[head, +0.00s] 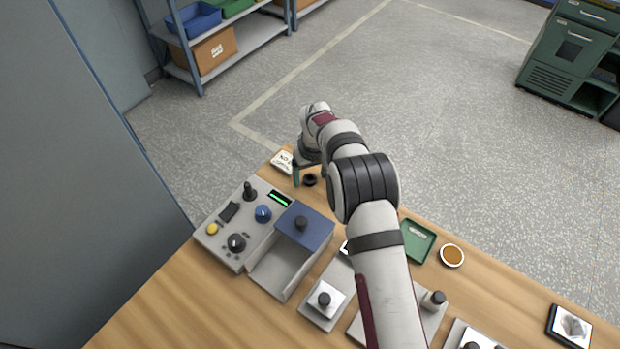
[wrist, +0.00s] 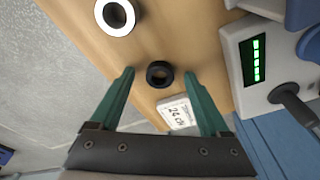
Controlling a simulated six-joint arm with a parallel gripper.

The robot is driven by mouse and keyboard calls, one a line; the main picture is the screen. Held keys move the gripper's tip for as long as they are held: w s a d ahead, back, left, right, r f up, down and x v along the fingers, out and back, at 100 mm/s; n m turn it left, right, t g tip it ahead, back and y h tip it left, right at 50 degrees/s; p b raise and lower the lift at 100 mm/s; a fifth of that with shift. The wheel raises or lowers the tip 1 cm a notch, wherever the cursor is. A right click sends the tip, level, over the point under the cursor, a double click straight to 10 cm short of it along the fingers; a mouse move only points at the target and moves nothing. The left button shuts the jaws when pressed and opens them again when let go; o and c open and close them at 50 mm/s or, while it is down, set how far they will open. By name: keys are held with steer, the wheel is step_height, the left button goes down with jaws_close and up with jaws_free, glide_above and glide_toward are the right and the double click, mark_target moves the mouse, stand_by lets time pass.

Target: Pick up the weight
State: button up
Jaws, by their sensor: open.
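A small black round piece (wrist: 160,74) with a dark round centre, which looks like the weight, sits on the wooden table between and a little below my fingertips in the wrist view. It also shows in the head view (head: 310,181), near the table's far edge. My gripper (wrist: 159,76) is open with its two green fingers on either side of the piece. A gap shows between each finger and the piece. In the head view my gripper (head: 309,172) points down over it, partly hidden by my arm.
A small printed card (wrist: 178,112) lies close to the piece. A white ring-shaped object (wrist: 115,16) lies farther off. A control box (head: 238,225) with knobs and a lidded blue-grey bin (head: 280,268) stand nearby. A green tray (head: 420,254) and a round brown-filled dish (head: 452,256) lie right.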

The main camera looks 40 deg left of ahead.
jaws_close()
stand_by(0.4)
step_height(320, 180, up, 4)
steer(key=shift+r, duration=0.2)
steer(key=w+d+r, duration=0.3)
steer(key=d+r, duration=0.3)
steer(key=d, duration=0.4)
steer(key=n, duration=0.6)
glide_above(246, 183)
steer(key=shift+w+d+r+g, duration=0.15)
steer(key=shift+d+r+g, duration=0.05)
steer(key=shift+d+g, duration=0.25)
steer(key=shift+s+a+f, duration=0.1)
steer(key=shift+s+a, duration=0.05)
steer(key=shift+s, duration=0.05)
steer(key=shift+f, duration=1.1)
